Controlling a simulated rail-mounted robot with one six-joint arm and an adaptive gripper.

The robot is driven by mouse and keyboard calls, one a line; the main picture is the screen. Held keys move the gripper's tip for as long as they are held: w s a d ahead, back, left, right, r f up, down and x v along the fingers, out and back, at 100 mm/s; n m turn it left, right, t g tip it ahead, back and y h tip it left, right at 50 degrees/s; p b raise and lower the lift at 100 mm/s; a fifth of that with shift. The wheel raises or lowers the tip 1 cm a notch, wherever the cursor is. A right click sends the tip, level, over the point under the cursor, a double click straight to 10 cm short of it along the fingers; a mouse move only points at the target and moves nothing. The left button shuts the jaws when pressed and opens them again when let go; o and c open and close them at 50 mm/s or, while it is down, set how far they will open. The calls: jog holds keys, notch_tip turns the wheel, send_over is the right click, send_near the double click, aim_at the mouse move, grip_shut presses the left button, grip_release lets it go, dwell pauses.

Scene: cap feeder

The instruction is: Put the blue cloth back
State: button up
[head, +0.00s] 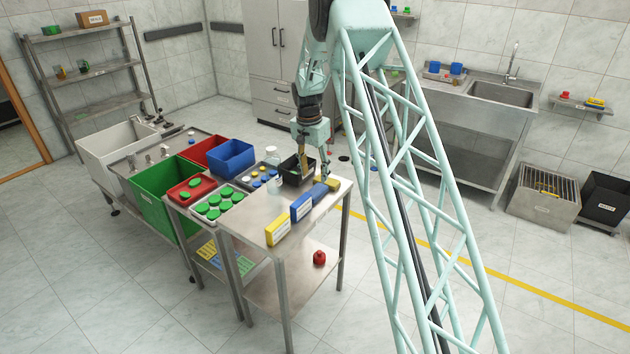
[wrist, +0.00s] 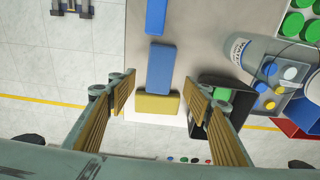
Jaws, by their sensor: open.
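A folded blue cloth (head: 320,192) lies flat near the far right end of the steel table, between a yellow cloth (head: 332,184) and a blue box (head: 301,206). In the wrist view the blue cloth (wrist: 160,68) lies just beyond my fingertips, touching or almost touching the yellow cloth (wrist: 157,108). My gripper (head: 312,166) is open and empty, pointing down over the table's far end. In the wrist view my gripper's (wrist: 160,92) fingers stand apart on either side of the yellow cloth. The blue box (wrist: 156,14) is partly cut off at the top.
A black bin (head: 290,177) stands close beside my gripper; in the wrist view it (wrist: 238,90) is right by one finger. A clear bottle (head: 272,157) and a tray of caps (head: 250,181) are nearby. A yellow box (head: 278,229) stands at the near end.

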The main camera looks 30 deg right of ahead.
jog(key=shift+s+a+r, duration=0.1)
jog(key=shift+a+r, duration=0.1)
jog(key=shift+r, duration=1.5)
jog(key=shift+r, duration=0.15)
